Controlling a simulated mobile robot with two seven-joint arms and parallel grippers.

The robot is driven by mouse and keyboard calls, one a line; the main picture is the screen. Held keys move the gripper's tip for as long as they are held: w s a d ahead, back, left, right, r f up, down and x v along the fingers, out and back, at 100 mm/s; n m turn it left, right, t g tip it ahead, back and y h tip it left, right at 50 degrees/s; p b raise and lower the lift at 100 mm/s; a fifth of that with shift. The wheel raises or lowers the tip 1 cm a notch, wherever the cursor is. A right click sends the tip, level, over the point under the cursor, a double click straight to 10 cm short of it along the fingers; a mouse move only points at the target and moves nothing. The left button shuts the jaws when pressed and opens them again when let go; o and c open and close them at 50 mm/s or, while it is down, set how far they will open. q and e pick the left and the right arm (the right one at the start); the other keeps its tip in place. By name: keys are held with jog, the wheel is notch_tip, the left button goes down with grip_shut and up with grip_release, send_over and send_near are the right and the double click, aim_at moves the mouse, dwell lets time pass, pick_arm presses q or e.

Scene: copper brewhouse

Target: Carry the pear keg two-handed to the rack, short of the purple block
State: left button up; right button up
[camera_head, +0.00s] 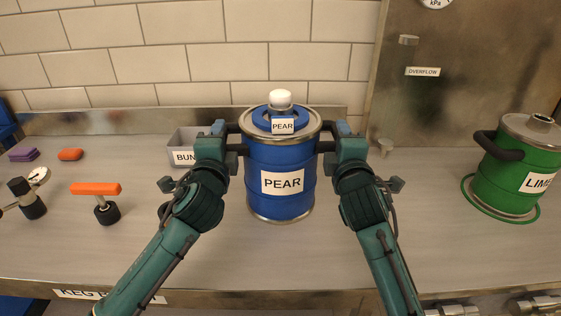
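The pear keg (281,205) is a blue drum with steel rims, a white cap on top and PEAR labels. It is upright at the middle of the counter; I cannot tell whether its base touches the surface. My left gripper (231,139) is at its left handle and my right gripper (331,139) at its right handle. Both look shut on the handles, with the fingertips mostly hidden. The purple block (22,155) lies at the far left. A front-edge label starting KEG R (75,294) is partly covered by my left arm; the rack itself is not clear.
A grey bin (185,157), its label partly covered, stands just left of the keg. A green lime keg (515,175) stands right inside a green ring. Counter before the pear keg is clear.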

pick_arm(q)
jog(key=shift+w, duration=0.3)
pick_arm(e)
jog(key=shift+w, duration=0.3)
pick_arm(q)
jog(key=shift+c, duration=0.2)
pick_arm(e)
jog(key=shift+c, duration=0.2)
pick_arm(q)
grip_shut()
pick_arm(e)
grip_shut()
jog(key=shift+r, duration=0.1)
